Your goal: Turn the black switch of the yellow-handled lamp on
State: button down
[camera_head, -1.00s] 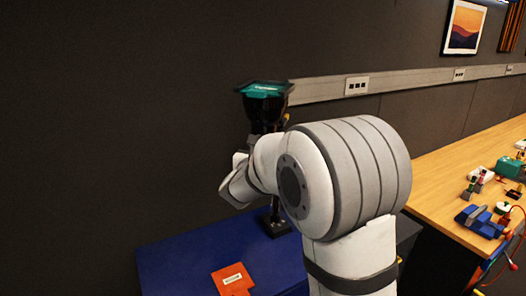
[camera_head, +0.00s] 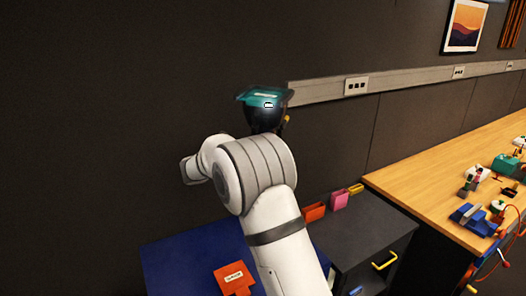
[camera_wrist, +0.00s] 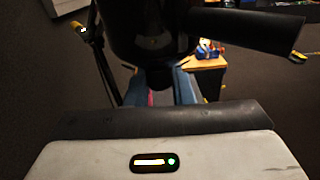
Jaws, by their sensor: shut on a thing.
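The lamp (camera_head: 264,118) has a black body and a teal top, and a small yellow part (camera_head: 286,120) shows at its right side. My arm hides its lower part in the head view. In the wrist view a dark rounded body (camera_wrist: 150,35), seemingly the lamp, fills the top middle close in front of my gripper. A dark rod with a yellow end (camera_wrist: 76,27) stands at the upper left. I cannot make out the black switch for certain.
The lamp is near a dark wall over a blue surface (camera_head: 180,262) bearing an orange labelled item (camera_head: 235,279). A dark cabinet (camera_head: 365,230) carries an orange box (camera_head: 314,212) and a pink box (camera_head: 339,200). A wooden bench (camera_head: 430,175) with several devices is at the right.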

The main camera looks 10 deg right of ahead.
jog(key=shift+m+g+p, duration=0.35)
jog(key=shift+m+g, duration=0.15)
jog(key=shift+g, duration=0.3)
jog(key=shift+r, duration=0.1)
jog(key=c, duration=1.3)
grip_release()
jog(key=b+v, duration=0.2)
jog(key=v, duration=0.5)
jog(key=shift+a, duration=0.45)
